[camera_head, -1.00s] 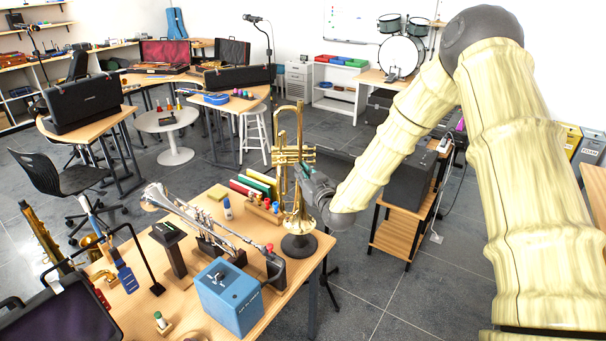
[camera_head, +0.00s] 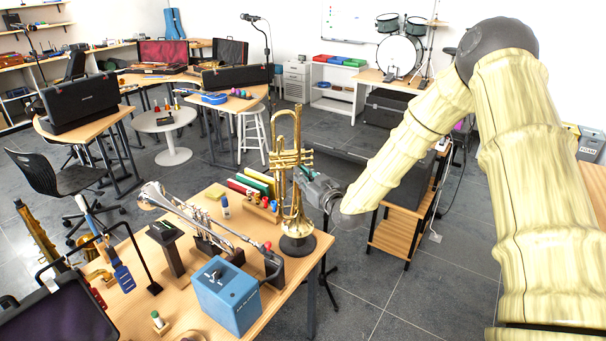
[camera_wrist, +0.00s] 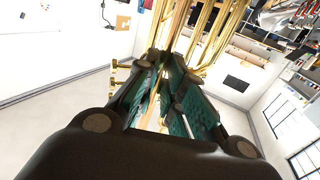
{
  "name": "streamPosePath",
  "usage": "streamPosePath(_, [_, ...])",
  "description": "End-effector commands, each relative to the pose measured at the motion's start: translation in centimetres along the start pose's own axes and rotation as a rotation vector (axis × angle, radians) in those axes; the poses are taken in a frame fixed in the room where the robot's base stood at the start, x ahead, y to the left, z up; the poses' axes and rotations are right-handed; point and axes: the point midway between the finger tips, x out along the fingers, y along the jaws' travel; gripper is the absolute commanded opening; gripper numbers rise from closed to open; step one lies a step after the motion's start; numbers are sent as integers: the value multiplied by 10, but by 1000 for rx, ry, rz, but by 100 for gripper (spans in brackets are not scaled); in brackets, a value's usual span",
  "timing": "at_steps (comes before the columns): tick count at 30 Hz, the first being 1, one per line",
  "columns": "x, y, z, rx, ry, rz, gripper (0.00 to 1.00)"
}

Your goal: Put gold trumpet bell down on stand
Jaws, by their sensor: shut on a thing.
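The gold trumpet (camera_head: 291,165) is upright, bell down, at the right end of the wooden table. Its bell is at a dark round stand (camera_head: 297,246); I cannot tell whether the bell rests on it or hangs just around it. My gripper (camera_head: 309,180) reaches in from the right and is shut on the trumpet's middle. In the wrist view, the dark green finger pads (camera_wrist: 172,98) are close around the gold tubing (camera_wrist: 205,35), which runs up past them. The fingertips' exact contact is partly hidden by the tubing.
A silver trumpet (camera_head: 205,222) lies on a dark support left of the stand. A blue box (camera_head: 227,295) stands in front. Several colored books (camera_head: 250,183) and a wooden block with small bottles stand behind. The table's edge is just right of the stand.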

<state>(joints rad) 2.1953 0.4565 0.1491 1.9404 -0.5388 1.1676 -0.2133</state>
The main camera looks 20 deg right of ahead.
Motion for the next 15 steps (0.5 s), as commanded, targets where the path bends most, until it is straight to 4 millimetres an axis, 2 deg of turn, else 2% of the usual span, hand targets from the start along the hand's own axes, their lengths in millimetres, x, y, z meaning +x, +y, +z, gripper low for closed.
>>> streamPosePath(15, [1, 0, 26, -1, 4, 0, 0])
